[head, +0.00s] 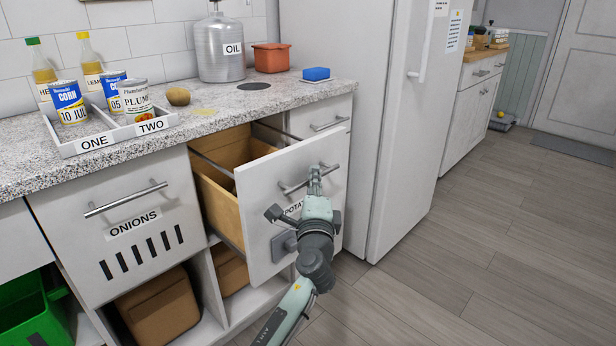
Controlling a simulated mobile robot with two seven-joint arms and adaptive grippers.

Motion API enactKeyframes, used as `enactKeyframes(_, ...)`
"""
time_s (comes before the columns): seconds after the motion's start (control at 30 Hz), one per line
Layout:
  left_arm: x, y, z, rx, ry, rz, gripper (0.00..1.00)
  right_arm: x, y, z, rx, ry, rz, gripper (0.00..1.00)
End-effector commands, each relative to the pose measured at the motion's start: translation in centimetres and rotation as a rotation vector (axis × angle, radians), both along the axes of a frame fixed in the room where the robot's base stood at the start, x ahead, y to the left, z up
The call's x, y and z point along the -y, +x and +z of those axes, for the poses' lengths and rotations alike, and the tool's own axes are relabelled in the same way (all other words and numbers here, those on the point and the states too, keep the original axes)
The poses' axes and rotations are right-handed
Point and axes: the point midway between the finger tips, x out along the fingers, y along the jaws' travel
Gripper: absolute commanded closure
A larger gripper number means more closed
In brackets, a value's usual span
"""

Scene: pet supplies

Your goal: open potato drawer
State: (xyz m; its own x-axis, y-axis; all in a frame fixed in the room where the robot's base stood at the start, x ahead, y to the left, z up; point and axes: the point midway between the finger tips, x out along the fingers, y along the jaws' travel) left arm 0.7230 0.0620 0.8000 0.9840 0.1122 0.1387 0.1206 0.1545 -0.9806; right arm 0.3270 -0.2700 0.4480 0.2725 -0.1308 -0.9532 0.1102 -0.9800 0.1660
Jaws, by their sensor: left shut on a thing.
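The potato drawer (261,215) is a white front with a partly hidden label reading "POTA". It is pulled out from the cabinet, and its wooden box (219,204) shows behind the front. The drawer's metal bar handle (292,188) runs across the upper front. My left gripper (313,178) is at this handle and shut on it. My left arm covers part of the label and the lower right of the front. The inside of the drawer is only partly visible, and no potatoes show in it. My right gripper is not in view.
A closed drawer labelled ONIONS (120,232) is to the left. The granite counter (215,118) holds a tray (83,146) with cans, a potato (178,96), an oil canister (220,50) and a blue sponge (316,73). A white fridge (404,130) stands right. The floor (490,250) is clear.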

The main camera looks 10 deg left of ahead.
Motion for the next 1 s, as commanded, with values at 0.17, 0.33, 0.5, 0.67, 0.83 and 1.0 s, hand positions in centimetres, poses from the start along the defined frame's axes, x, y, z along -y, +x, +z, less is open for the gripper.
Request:
enactKeyframes(0.17, -0.1, 0.0, -0.1, -0.002, 0.0, 0.002, 1.0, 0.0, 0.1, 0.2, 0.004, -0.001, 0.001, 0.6)
enactKeyframes(0.33, -0.1, 0.0, -0.1, -0.001, 0.001, 0.001, 0.85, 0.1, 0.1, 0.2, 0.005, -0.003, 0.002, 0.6)
enactKeyframes(0.5, 0.0, 0.0, -0.1, -0.001, 0.001, 0.001, 0.69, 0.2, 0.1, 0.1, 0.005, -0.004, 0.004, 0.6)
enactKeyframes(0.67, 0.0, 0.0, 0.0, 0.0, 0.001, 0.0, 0.69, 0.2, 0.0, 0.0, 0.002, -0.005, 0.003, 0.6)
enactKeyframes(0.83, 0.1, -0.6, -0.2, -0.001, 0.001, -0.001, 0.69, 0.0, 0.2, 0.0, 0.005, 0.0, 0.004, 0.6)
enactKeyframes(1.0, 0.4, -3.2, -0.7, -0.003, 0.0, -0.002, 0.69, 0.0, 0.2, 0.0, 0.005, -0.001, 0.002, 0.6)
